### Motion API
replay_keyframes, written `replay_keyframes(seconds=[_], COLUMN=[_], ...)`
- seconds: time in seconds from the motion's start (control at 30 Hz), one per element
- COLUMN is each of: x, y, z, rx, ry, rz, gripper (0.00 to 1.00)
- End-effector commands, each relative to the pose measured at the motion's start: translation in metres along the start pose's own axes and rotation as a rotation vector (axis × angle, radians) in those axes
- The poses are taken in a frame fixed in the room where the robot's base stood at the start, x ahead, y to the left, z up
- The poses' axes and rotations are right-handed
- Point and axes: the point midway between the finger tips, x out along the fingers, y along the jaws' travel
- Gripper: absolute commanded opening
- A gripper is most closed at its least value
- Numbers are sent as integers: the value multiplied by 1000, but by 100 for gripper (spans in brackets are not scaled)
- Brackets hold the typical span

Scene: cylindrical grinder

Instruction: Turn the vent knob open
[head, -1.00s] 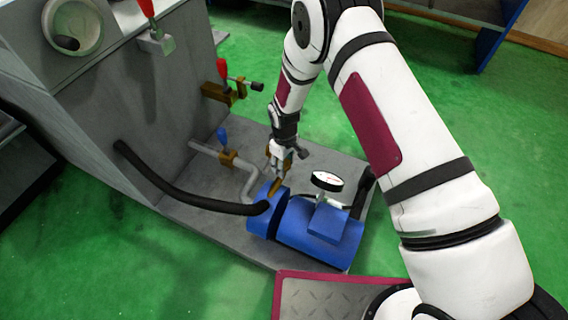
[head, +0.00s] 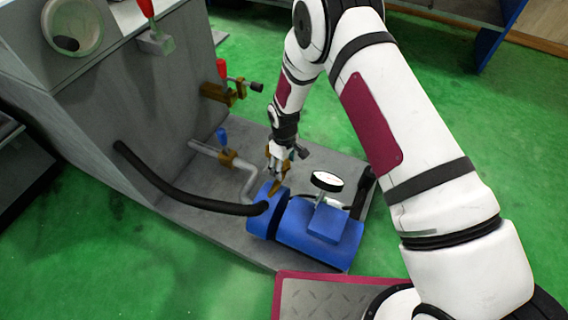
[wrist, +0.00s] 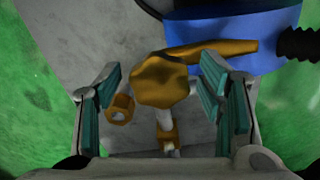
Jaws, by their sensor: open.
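The brass vent knob (wrist: 160,80), lobed and rounded, is in the middle of the wrist view, seen from above on a pale stem. My gripper (wrist: 162,92) is open, one teal-padded finger to each side of the knob with gaps on both sides. The wrist view does not settle whether the fingertips are level with it. In the head view my gripper (head: 278,168) points down just above the blue pump's left end, and its fingers largely hide the knob. A brass lever (wrist: 225,48) lies behind the knob, close to the right finger.
The blue pump (head: 318,232) carries a white-faced gauge (head: 327,181) right of my gripper. A black hose (head: 185,197) runs left from the pump. A blue-handled valve (head: 225,150) sits on the pipe to the left, and a red-handled brass valve (head: 225,88) is on the machine wall.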

Motion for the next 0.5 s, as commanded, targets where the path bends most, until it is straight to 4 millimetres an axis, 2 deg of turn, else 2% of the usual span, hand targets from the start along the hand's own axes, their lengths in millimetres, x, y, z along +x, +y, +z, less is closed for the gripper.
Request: replay_keyframes(seconds=[0.17,0.5], x=[-12,-78], y=[0,1], z=[-1,-1], rx=[0,0], ry=[2,3], rz=[1,2], gripper=[62,62])
